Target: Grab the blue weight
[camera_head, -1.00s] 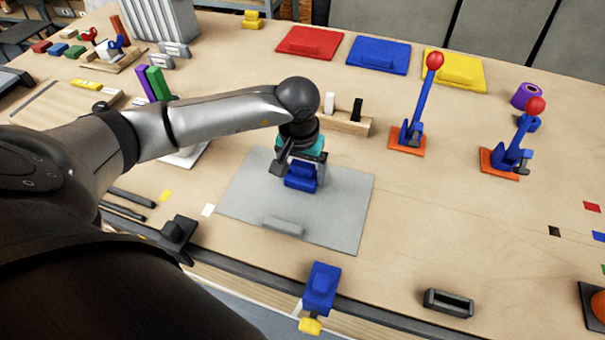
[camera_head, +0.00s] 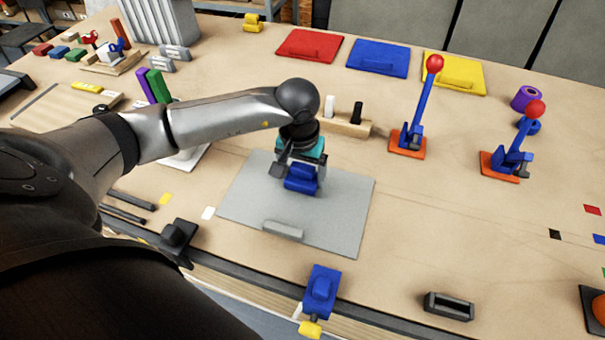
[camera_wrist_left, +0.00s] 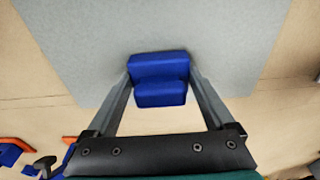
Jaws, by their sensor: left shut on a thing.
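The blue weight (camera_head: 301,180) is a small stepped blue block over the grey panel (camera_head: 345,215) on the wooden table. My left gripper (camera_head: 299,177) reaches down over it and is shut on it. In the left wrist view the blue weight (camera_wrist_left: 160,78) sits between the two fingertips (camera_wrist_left: 160,80), which touch its sides. Whether its underside rests on the grey panel or is slightly above it, I cannot tell. My right gripper is in neither view.
Red (camera_head: 309,45), blue (camera_head: 379,57) and yellow (camera_head: 455,72) panels lie at the back. Two red-knobbed blue levers (camera_head: 420,105) (camera_head: 520,145) stand to the right. A wooden block with pegs (camera_head: 348,124) is just behind my gripper.

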